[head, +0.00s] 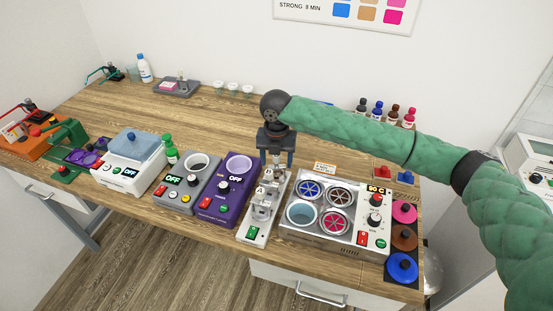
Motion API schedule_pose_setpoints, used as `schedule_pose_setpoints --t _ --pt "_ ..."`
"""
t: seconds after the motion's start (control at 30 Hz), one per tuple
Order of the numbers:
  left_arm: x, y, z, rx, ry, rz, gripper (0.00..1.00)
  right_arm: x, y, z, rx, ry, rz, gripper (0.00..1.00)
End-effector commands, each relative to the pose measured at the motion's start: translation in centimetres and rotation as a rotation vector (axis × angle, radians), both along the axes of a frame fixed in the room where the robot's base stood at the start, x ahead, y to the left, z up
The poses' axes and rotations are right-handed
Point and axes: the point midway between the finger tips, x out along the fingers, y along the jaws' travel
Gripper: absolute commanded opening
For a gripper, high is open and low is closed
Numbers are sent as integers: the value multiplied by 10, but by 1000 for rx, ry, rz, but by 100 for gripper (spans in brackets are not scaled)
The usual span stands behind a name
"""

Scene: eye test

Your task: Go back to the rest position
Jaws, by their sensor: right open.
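My right arm, in a green padded sleeve (360,133), comes in from the right of the head view and reaches across the bench. Its dark right gripper (277,157) points down and is open. It is over the back end of a narrow white device with metal parts (265,200). Whether it touches the device, I cannot tell. I see nothing held in it. My left gripper is not in view.
The wooden bench (190,115) is crowded along its front: a white box with a blue lid (137,143), a grey unit (182,195), a purple unit (222,205) and a four-well heater (325,240). Bottles (392,113) stand behind the arm. The bench's middle-left back is clearer.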

Motion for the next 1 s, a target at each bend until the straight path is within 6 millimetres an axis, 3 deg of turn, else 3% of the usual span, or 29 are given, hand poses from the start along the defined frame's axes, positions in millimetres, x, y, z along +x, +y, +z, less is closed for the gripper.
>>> schedule_pose_setpoints --t 0.8,1.0 --pt "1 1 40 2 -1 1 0 0 0 54 0 -1 0 62" --pt "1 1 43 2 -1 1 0 0 0 59 0 0 0 62"
